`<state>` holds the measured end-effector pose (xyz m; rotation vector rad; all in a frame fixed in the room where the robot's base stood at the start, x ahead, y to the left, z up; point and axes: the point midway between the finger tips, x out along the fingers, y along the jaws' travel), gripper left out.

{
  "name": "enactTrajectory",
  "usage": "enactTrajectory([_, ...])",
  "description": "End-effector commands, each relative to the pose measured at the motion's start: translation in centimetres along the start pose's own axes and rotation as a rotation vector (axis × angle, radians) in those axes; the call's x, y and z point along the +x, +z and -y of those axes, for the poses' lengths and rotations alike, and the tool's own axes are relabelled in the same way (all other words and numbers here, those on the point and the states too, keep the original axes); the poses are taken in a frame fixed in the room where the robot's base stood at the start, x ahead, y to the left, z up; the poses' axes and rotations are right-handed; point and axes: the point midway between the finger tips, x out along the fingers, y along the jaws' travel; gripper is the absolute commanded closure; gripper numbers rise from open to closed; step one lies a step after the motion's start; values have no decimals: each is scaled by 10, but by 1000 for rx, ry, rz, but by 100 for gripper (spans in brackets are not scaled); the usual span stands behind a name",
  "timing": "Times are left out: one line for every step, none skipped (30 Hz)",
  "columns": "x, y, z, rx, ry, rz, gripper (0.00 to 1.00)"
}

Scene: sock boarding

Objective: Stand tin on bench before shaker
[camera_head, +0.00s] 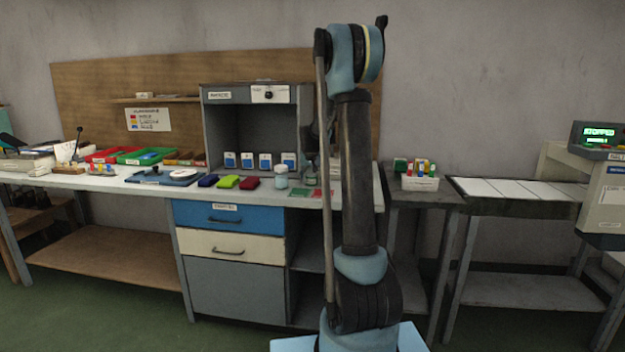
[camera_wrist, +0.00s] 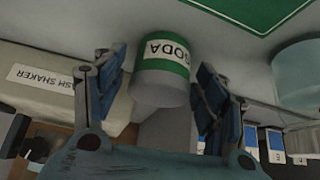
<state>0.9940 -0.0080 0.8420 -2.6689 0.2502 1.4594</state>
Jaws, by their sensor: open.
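A tin (camera_wrist: 163,72) with a green band and a white label reading SODA shows in the wrist view, its lettering upside down in the picture. It appears to stand on the pale bench top (camera_wrist: 225,45). My gripper (camera_wrist: 162,62) is open, with one blue-padded finger on each side of the tin; I cannot tell whether either touches it. The shaker (camera_wrist: 45,82), a beige body with a label ending in "SH SHAKER", is left of the tin in the wrist view. In the head view my arm hides much of this area.
A green mat (camera_wrist: 255,12) and a pale jar (camera_wrist: 300,75) lie near the tin. The jar (camera_head: 281,177) also stands on the bench in the head view, beside red, green and blue packets (camera_head: 229,182). A grey cabinet (camera_head: 212,139) stands behind. A side table (camera_head: 430,199) holds a white box.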

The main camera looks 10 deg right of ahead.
Motion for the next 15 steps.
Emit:
enactTrajectory([0, 0, 0, 0, 0, 0, 34])
enactTrajectory([0, 0, 0, 0, 0, 0, 34])
enactTrajectory([-1, -1, 0, 0, 0, 0, 34])
enactTrajectory([-2, -1, 0, 0, 0, 0, 34])
enactTrajectory([-4, -1, 0, 0, 0, 0, 34])
enactTrajectory([-6, -1, 0, 0, 0, 0, 34])
enactTrajectory([-9, 0, 0, 0, 0, 0, 34])
enactTrajectory([-12, 0, 0, 0, 0, 0, 34])
enactTrajectory([-16, 0, 0, -1, 0, 0, 34])
enactTrajectory([-20, 0, 1, -1, -1, 0, 34])
enactTrajectory([-24, 0, 1, -1, -1, 0, 34])
enactTrajectory([-30, 0, 1, -1, -1, 0, 34])
enactTrajectory([-35, 0, 1, -1, -1, 0, 34])
enactTrajectory([-40, 0, 1, -1, -1, 0, 34])
enactTrajectory([-46, 0, 1, -2, -1, 0, 34])
